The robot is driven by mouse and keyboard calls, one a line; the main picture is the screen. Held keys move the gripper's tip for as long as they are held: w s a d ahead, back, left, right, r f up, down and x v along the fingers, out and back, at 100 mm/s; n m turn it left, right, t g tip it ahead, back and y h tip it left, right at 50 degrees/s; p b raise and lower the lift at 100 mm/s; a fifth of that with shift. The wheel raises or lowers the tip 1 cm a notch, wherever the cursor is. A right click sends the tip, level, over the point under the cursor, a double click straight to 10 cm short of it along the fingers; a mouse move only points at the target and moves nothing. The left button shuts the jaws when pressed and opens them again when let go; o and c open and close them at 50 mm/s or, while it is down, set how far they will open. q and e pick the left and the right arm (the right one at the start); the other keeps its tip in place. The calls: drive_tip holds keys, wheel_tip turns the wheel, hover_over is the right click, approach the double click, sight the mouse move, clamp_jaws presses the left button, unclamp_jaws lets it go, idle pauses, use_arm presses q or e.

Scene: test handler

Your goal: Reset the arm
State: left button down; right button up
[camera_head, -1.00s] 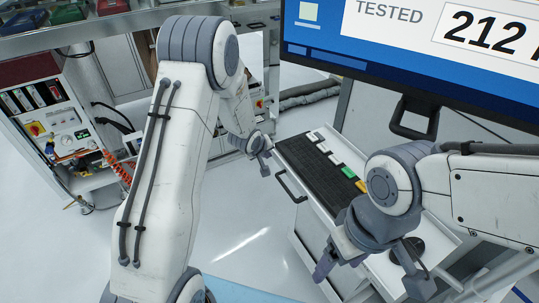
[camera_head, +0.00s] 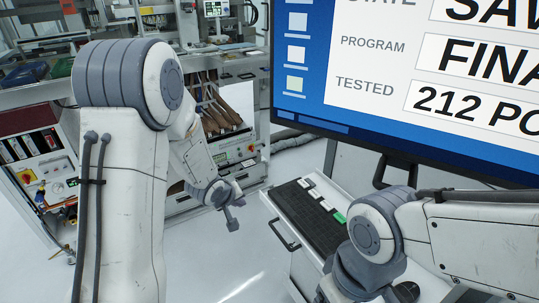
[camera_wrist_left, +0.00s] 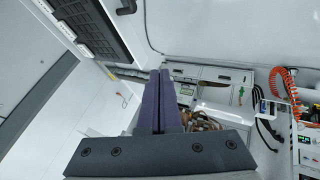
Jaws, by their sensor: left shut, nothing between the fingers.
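My left arm (camera_head: 130,190) comes in from the left and reaches forward past its large grey joint. My left gripper (camera_head: 232,222) is small in the head view, hanging over open floor left of the keyboard cart. In the left wrist view my left gripper (camera_wrist_left: 160,90) has its two purple-grey fingers side by side, shut and empty. My right arm (camera_head: 465,240) comes in from the right in front of the cart. Its grey wrist shows at the bottom, but the right fingertips are cut off by the picture's lower edge.
A keyboard (camera_head: 310,215) lies on a white cart below a large screen (camera_head: 400,80). A machine bench with brown strips (camera_head: 225,110) stands behind. White floor (camera_head: 215,265) is free between.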

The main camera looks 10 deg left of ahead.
use_arm(q)
drive_tip(key=s+d+r+m+g, duration=0.3)
drive_tip(key=s+d+r+m, duration=0.4)
drive_tip(key=s+d, duration=0.45)
drive_tip(key=s+d+r+m+g, duration=0.2)
drive_tip(key=s+m, duration=0.1)
drive_tip(key=s, duration=0.6)
drive_tip(key=s+d+r+m+g, duration=0.2)
drive_tip(key=s+m, duration=0.2)
drive_tip(key=s, duration=0.6)
drive_tip(key=shift+m, duration=0.3)
